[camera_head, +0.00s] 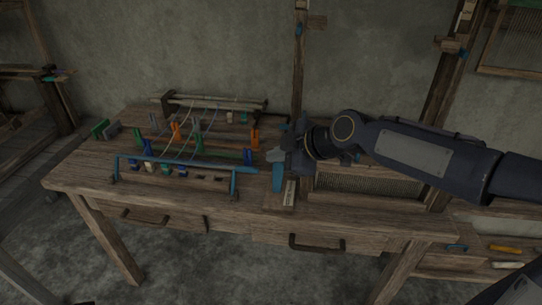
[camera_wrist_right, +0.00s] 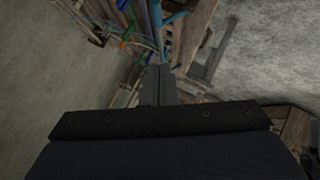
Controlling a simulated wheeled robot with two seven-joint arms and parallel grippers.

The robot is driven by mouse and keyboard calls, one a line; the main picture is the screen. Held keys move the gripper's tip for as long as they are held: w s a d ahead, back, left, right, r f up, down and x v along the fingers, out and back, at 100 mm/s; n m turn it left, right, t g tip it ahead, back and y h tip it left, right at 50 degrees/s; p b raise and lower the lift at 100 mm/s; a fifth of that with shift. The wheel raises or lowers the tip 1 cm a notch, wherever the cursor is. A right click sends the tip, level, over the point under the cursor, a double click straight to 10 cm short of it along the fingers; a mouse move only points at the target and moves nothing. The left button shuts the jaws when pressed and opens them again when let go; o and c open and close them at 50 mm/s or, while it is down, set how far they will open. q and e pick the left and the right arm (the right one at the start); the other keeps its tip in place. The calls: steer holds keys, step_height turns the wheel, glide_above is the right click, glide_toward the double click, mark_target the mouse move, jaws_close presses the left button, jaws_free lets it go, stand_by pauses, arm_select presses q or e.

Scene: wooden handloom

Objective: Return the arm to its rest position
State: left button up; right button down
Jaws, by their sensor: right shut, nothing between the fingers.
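My right arm comes in from the right in the head view and reaches across the right half of the wooden table. Its gripper (camera_head: 277,157) is over the middle of the table, shut and empty, beside a blue upright piece (camera_head: 278,178). In the right wrist view the shut fingers (camera_wrist_right: 158,72) point toward the table with the coloured parts. My left gripper is not in view.
The wooden table (camera_head: 75,172) carries a blue bar frame (camera_head: 190,164), orange clips (camera_head: 255,140), green and blue pieces and thin strings. A wooden post (camera_head: 299,65) rises behind the gripper. A mesh panel (camera_head: 365,183) lies below the arm. Grey floor is open in front.

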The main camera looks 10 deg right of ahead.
steer(key=s+d+m+h+p, duration=0.1)
steer(key=s+d+m+p, duration=0.2)
steer(key=s+m, duration=0.3)
steer(key=s+d+m+g+h+p, duration=0.1)
steer(key=s+d+m+p, duration=0.2)
steer(key=s, duration=0.9)
steer(key=s+d+r+m+h+p, duration=0.1)
steer(key=s+d+m+p, duration=0.3)
steer(key=s+m, duration=0.4)
steer(key=shift+s+d+m+g+h, duration=0.3)
steer(key=shift+s+d+m+h, duration=0.1)
steer(key=shift+s, duration=0.5)
steer(key=shift+r, duration=0.1)
